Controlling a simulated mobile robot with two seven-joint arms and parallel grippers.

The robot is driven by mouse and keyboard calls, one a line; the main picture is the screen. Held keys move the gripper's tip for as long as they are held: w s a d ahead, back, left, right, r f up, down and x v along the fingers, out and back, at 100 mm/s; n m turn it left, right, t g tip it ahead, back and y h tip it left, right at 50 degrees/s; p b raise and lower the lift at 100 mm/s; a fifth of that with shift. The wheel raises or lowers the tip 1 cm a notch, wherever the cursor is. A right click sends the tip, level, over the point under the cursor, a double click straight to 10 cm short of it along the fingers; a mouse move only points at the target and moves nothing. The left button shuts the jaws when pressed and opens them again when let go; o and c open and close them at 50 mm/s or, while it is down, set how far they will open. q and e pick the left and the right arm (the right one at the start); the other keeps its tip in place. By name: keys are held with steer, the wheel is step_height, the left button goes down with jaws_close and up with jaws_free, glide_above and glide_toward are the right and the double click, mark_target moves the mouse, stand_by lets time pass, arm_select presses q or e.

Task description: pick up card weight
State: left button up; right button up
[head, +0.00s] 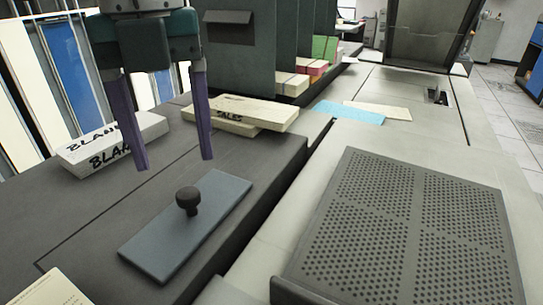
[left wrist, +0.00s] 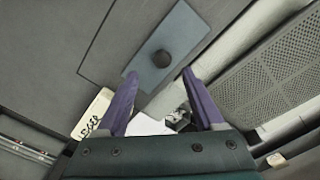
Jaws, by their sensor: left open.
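The card weight (head: 187,225) is a flat blue-grey plate with a dark round knob on top. It lies on the dark machine top in the head view, and it also shows in the left wrist view (left wrist: 181,38). My left gripper (head: 175,163) is open and empty, with two purple fingers pointing down. In the head view it hangs above and behind the plate. In the left wrist view the plate lies beyond the fingertips. My right gripper is in neither view.
White card stacks marked "BLANK" (head: 112,143) stand at the left. Cream card stacks (head: 243,112) lie behind the weight. A perforated grey panel (head: 400,235) is at the right. Blue cards (head: 350,112) lie farther back. A cream card stack (head: 58,289) sits at the lower left.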

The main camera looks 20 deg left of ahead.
mark_target(187, 193)
arm_select(q)
steer(key=f, duration=0.7)
steer(key=shift+w+d+f, duration=0.1)
steer(key=shift+w+f, duration=0.1)
steer(key=shift+f, duration=0.15)
jaws_close()
stand_by(1.1)
